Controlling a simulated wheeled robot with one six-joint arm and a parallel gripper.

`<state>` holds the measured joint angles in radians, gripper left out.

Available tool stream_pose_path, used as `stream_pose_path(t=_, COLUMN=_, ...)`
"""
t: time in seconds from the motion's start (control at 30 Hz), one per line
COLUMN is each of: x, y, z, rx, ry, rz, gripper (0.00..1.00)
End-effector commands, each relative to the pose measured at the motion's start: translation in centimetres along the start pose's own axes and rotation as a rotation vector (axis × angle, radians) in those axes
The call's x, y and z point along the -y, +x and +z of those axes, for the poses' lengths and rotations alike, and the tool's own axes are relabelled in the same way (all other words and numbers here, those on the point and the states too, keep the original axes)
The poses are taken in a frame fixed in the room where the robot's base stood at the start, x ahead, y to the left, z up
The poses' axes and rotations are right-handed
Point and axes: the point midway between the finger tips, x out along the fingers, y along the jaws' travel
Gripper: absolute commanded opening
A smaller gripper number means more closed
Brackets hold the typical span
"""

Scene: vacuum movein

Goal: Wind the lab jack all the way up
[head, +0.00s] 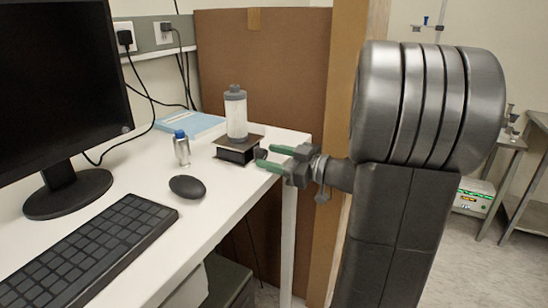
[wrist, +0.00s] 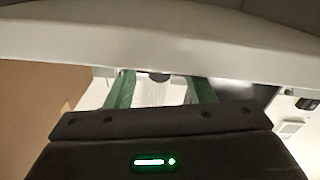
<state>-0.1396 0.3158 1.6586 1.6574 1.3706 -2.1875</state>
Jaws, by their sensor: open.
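The lab jack (head: 233,155) is a low black block with a flat brown top plate, standing near the right end of the white desk. A clear bottle with grey cap and base (head: 236,113) stands upright on it. A dark round knob (head: 260,154) shows at the jack's right side. My gripper (head: 268,157) has green fingers and reaches in from the right at the knob. In the wrist view the fingers (wrist: 160,92) are apart, with a dark round thing, apparently the knob (wrist: 159,76), between and beyond their tips. I cannot tell whether they touch it.
A small blue-capped bottle (head: 181,149) and a black mouse (head: 187,186) are left of the jack. A blue book (head: 190,124) lies behind. The keyboard (head: 85,248) and monitor (head: 58,90) fill the left. A brown panel (head: 262,70) stands behind the desk (head: 228,196).

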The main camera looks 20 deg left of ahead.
Motion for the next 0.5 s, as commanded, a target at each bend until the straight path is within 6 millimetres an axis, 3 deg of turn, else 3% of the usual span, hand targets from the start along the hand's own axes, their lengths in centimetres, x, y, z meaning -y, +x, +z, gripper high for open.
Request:
stream_pose_path(t=0.03, x=-0.01, y=-0.01, z=0.0, rx=0.0, ry=0.0, rz=0.0, gripper=0.43)
stream_pose_path(t=0.23, x=-0.01, y=-0.03, z=-0.01, rx=0.0, ry=0.0, rz=0.0, gripper=0.04)
stream_pose_path(t=0.5, x=0.07, y=-0.04, z=0.22, rx=-0.001, ry=0.062, rz=0.0, gripper=0.04)
